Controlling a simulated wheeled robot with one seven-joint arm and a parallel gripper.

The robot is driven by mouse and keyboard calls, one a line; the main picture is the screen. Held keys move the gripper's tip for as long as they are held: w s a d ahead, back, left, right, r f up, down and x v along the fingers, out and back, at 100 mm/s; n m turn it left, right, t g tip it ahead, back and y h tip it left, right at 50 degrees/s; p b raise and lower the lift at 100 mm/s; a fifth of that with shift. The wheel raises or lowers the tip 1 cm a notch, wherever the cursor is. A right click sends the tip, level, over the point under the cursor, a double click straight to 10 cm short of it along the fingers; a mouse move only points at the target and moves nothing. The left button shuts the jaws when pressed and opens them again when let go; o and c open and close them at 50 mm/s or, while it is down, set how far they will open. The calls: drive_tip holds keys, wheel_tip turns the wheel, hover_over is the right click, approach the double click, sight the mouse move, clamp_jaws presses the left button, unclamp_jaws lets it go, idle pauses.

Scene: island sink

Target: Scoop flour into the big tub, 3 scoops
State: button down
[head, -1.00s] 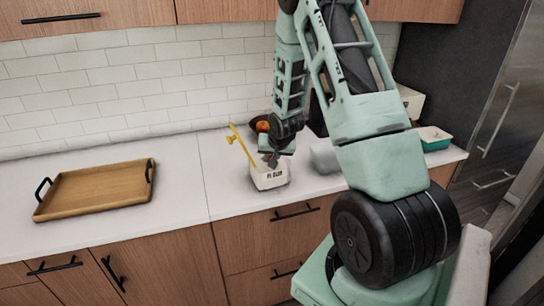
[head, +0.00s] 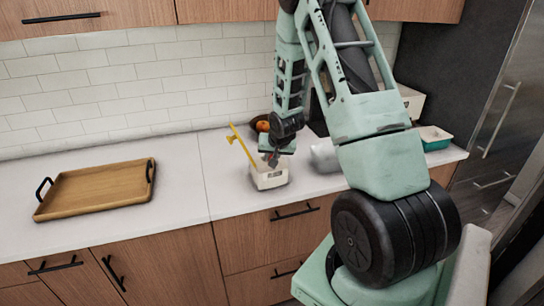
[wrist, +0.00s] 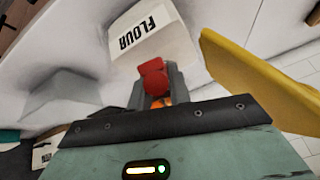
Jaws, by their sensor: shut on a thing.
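The white flour container (head: 268,181) stands on the counter near its front edge, below my gripper (head: 272,159). In the wrist view its FLOUR label (wrist: 138,32) reads upside down. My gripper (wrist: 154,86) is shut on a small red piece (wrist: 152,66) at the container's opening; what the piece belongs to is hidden. A yellow stick-like tool (head: 240,143) leans up and left from the container; in the wrist view it is a broad yellow bar (wrist: 255,80) beside the fingers. A pale grey-white vessel (head: 323,156), perhaps the big tub, is partly hidden by my arm.
A wooden tray (head: 100,187) with black handles lies on the left counter. A dark bowl with orange fruit (head: 263,126) is behind my gripper. A teal box (head: 435,139) is at the right end. The counter between tray and flour container is clear.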

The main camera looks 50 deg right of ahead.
drive_tip(key=shift+r+p, duration=3)
drive_tip(key=shift+r, duration=1.2)
drive_tip(key=shift+f, duration=0.1)
